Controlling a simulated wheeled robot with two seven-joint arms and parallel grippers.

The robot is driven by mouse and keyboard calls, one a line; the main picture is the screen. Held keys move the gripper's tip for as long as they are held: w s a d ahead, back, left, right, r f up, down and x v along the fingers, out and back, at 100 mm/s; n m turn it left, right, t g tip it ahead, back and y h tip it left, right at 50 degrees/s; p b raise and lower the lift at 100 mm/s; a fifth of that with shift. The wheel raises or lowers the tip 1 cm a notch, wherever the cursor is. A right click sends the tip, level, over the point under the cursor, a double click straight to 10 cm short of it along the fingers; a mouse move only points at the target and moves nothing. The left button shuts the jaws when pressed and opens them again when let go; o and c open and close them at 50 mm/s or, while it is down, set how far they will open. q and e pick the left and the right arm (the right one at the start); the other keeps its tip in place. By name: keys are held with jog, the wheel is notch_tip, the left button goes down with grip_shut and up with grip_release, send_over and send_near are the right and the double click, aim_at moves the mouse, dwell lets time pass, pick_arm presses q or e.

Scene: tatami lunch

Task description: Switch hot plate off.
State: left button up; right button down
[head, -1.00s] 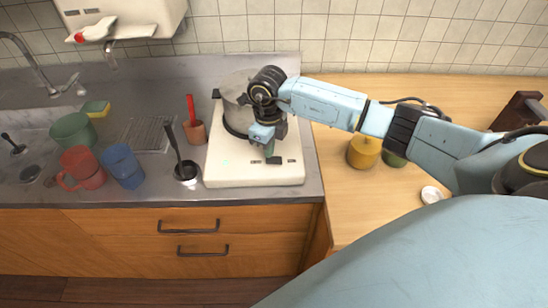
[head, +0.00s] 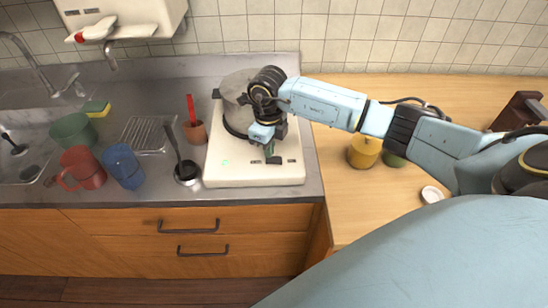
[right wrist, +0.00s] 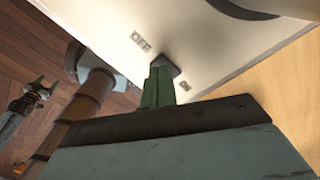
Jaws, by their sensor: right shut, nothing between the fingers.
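The hot plate (head: 236,173) is a white slab on the grey counter with a metal pot (head: 236,92) on it. A small green light (head: 225,162) shows on its top. My right gripper (head: 270,152) is shut and empty, pointing down at the front right of the plate. In the right wrist view its green fingertips (right wrist: 158,88) are together at a dark switch (right wrist: 167,63), between the OFF mark (right wrist: 141,40) and the ON mark (right wrist: 185,86). They seem to touch the switch; its exact position is partly hidden.
Left of the plate stand a ladle in a dark holder (head: 187,174), a terracotta pot (head: 195,132), a blue cup (head: 123,167), a red mug (head: 82,168) and a green bowl (head: 72,130). A yellow jar (head: 363,153) stands on the wooden counter (head: 350,210) to the right.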

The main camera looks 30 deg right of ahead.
jog(key=shift+f+b, duration=0.75)
jog(key=shift+f, duration=0.3)
jog(key=shift+r, duration=0.15)
dwell(0.3)
jog(key=shift+r+p, duration=2.6)
jog(key=shift+r, duration=0.85)
